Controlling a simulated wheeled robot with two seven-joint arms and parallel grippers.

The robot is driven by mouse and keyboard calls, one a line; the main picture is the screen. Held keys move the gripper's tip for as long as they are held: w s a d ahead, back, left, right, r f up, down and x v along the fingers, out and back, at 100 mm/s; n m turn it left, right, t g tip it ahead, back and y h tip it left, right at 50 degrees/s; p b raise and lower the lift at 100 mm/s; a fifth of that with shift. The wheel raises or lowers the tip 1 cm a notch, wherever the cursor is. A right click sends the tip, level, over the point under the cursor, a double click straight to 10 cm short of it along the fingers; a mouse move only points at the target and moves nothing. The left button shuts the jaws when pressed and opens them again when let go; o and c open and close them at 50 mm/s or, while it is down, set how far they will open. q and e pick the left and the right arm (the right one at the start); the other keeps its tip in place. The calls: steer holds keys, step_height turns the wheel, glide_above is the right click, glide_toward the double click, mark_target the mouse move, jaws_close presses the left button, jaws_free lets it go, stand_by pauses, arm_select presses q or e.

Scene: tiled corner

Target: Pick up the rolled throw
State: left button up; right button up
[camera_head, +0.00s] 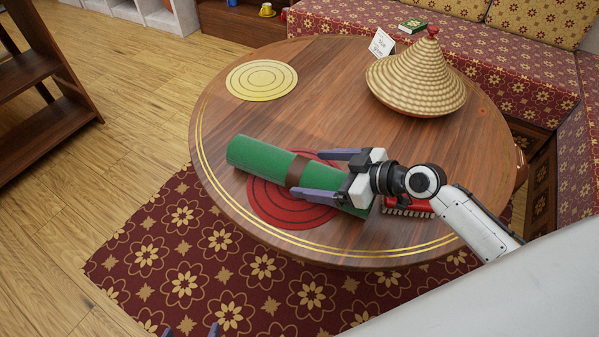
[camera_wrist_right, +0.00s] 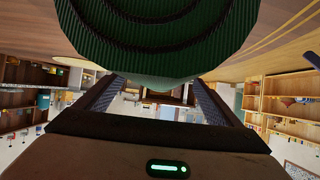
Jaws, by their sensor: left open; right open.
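The rolled throw (camera_head: 255,156), a green roll with a brown band (camera_head: 297,170), lies on the round table across a red ringed mat. Its near right end is partly hidden by my right gripper. My right gripper (camera_head: 308,172) is open, with one purple finger on each side of the roll near the band. In the right wrist view the roll's ribbed green end (camera_wrist_right: 160,40) fills the top, just beyond the open fingers. I cannot tell whether the fingers touch it. My left gripper (camera_head: 191,331) shows only its two separated fingertips at the bottom edge, away from the table.
The round wooden table (camera_head: 220,105) carries a yellow ringed mat (camera_head: 262,80), a woven cone lid (camera_head: 416,80), a white card (camera_head: 382,43) and a red brush (camera_head: 408,208) beside my right gripper. The red mat (camera_head: 290,212) lies under the roll. A sofa borders the back.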

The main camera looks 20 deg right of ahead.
mark_target(281, 167)
steer(key=shift+x, duration=1.3)
steer(key=c, duration=1.4)
steer(key=shift+w+r, duration=0.1)
steer(key=shift+r, duration=0.05)
steer(key=shift+c, duration=1.1)
